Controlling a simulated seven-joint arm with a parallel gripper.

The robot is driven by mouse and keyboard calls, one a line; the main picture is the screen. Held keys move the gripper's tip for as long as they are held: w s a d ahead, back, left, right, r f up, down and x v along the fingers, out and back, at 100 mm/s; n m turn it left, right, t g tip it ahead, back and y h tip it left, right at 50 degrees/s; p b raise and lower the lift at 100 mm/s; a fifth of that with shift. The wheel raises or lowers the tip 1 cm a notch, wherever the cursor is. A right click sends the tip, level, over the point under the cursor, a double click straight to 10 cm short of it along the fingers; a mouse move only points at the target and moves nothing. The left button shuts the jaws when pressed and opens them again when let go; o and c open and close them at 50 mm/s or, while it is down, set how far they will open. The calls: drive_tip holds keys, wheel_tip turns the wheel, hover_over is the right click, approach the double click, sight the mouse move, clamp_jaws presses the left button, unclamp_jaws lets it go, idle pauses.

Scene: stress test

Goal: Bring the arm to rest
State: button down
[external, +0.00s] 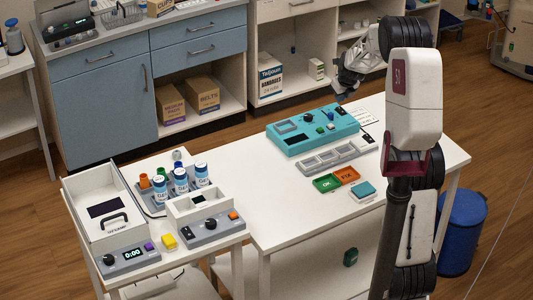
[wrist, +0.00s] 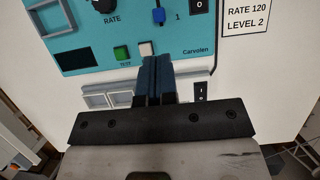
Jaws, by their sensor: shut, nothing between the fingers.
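My gripper (wrist: 153,72) is shut and empty; its two dark fingers lie together in the wrist view. In the external view my gripper (external: 345,90) is partly hidden by my arm and hangs at the right, near the teal device. In the wrist view the teal device (wrist: 90,55) lies beyond the fingertips, close to the white button. Whether the fingers touch it I cannot tell.
A left bench holds a white lidded box (external: 95,205) and several bottles (external: 181,182). A blue bin (external: 462,230) stands at right. The table's front is clear.

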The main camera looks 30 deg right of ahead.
drive_tip(key=shift+a, duration=0.1)
drive_tip(key=s+a+r+n, duration=0.8)
drive_tip(key=s+a+n, duration=0.1)
drive_tip(key=s+a, duration=0.15)
drive_tip(key=s+a+r+n, duration=0.7)
drive_tip(key=s+a+n, duration=0.15)
drive_tip(key=s, duration=0.25)
drive_tip(key=s+a+n, duration=0.3)
drive_tip(key=s+n, duration=0.3)
drive_tip(key=s, duration=0.3)
drive_tip(key=s+a+n+g, duration=0.1)
drive_tip(key=s+a+n, duration=0.3)
drive_tip(key=s, duration=0.6)
drive_tip(key=s+a+n, duration=0.3)
drive_tip(key=s+n, duration=0.5)
drive_tip(key=s, duration=0.1)
drive_tip(key=shift+s+a+r+g, duration=0.3)
drive_tip(key=shift+s+r+g, duration=0.05)
drive_tip(key=shift+s+g, duration=0.05)
